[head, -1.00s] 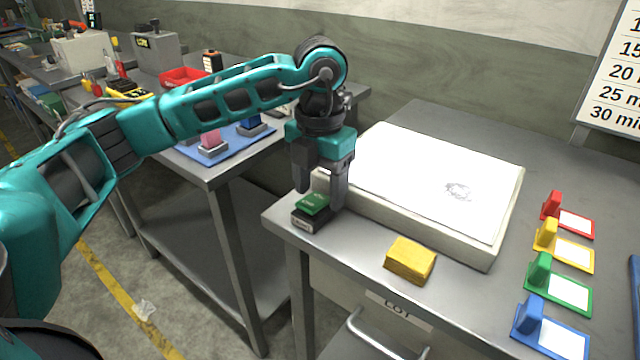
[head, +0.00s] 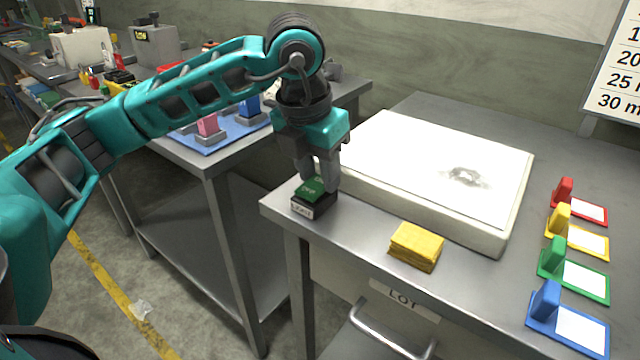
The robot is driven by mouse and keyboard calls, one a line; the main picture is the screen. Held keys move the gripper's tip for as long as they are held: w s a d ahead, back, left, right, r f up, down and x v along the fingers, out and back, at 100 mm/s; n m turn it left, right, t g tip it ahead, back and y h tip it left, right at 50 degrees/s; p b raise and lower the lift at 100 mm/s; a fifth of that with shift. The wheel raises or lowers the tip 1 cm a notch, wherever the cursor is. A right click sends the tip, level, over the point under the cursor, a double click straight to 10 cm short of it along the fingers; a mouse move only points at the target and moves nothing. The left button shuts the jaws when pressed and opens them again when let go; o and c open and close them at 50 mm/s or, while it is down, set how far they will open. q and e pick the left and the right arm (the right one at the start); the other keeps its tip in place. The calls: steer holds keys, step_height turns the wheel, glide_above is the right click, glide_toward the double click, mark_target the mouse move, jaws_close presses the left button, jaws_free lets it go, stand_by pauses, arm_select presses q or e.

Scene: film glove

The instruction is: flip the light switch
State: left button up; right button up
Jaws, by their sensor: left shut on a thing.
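A small black block with a green top (head: 309,191) stands at the front left corner of the grey table; it may be the light switch, but I cannot tell for sure. My left gripper (head: 318,184) points down over it, its fingers shut on the green part. The fingers hide part of the green top. Behind and to the right lies a flat white light box (head: 400,150) with a grey smudge on its top. I cannot tell whether it is lit. My right gripper is not in view.
A yellow folded cloth (head: 416,246) lies near the front edge. Red, yellow, green and blue tags (head: 567,317) stand in a row at the right. A left-hand bench holds a blue mat (head: 207,149) with pink and blue stamp-like pieces.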

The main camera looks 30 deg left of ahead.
arm_select(q)
steer(key=shift+s+f+t+b, duration=0.1)
steer(key=shift+f+t+b, duration=0.15)
steer(key=shift+t+b, duration=0.2)
steer(key=shift+r+b, duration=0.1)
steer(key=shift+b, duration=0.25)
steer(key=shift+s+r+t, duration=0.1)
steer(key=shift+r+t, duration=0.15)
steer(key=shift+t, duration=0.1)
steer(key=o, duration=1)
steer(key=shift+o, duration=0.2)
steer(key=p+v, duration=0.2)
steer(key=v, duration=1)
steer(key=shift+r, duration=0.4)
